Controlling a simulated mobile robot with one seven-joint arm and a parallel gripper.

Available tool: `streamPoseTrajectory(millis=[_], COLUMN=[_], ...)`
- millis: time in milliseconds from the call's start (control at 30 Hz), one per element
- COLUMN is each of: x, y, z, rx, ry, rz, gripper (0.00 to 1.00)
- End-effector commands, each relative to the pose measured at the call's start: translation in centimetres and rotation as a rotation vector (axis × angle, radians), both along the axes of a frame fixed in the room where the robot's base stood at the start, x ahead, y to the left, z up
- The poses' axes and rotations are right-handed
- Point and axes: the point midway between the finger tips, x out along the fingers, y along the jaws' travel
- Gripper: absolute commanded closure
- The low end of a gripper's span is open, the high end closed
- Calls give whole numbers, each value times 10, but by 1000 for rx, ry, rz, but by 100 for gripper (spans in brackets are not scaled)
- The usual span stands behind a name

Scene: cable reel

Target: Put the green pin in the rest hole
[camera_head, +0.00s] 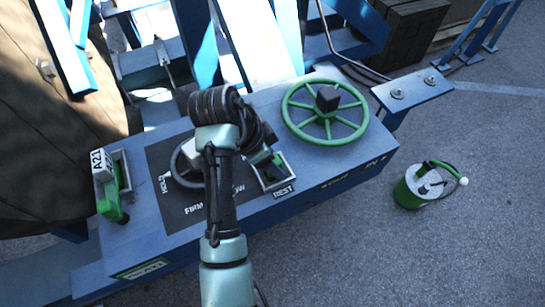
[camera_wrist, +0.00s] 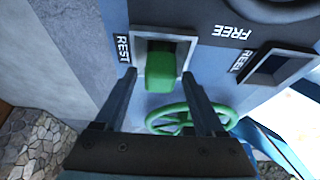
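The green pin (camera_wrist: 160,71) shows in the wrist view as a green block standing in the framed hole marked REST. How deep it sits is not clear. The grey-framed rest hole (camera_wrist: 188,46) also shows in the head view (camera_head: 285,176), partly behind my wrist. My gripper (camera_wrist: 160,76) points at this hole. Its two fingers are apart, one on each side of the pin's near end. I see small gaps between pin and fingers. In the head view the fingers are mostly hidden behind my wrist.
A second framed hole (camera_wrist: 277,67) is marked REEL. A green handwheel (camera_head: 325,112) stands right of the rest hole. A green lever (camera_head: 110,207) with an A21 tag is at the console's left. A green canister (camera_head: 418,187) stands on the clear ground at right.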

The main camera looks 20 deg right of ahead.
Motion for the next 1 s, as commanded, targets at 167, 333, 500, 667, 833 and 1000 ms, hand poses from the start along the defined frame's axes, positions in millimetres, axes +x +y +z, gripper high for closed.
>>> streamPoseTrajectory(millis=[167, 333, 500, 667, 833, 1000], x=[0, 0, 1, 1, 0, -1], y=[0, 1, 7, 21, 37, 46], z=[0, 0, 15, 47, 89, 109], rx=[0, 1, 0, 1, 4, 2], ry=[1, 2, -1, -6, -4, -3], rz=[1, 0, 2, 1, 4, 2], gripper=[20, 20, 20, 20, 20, 20])
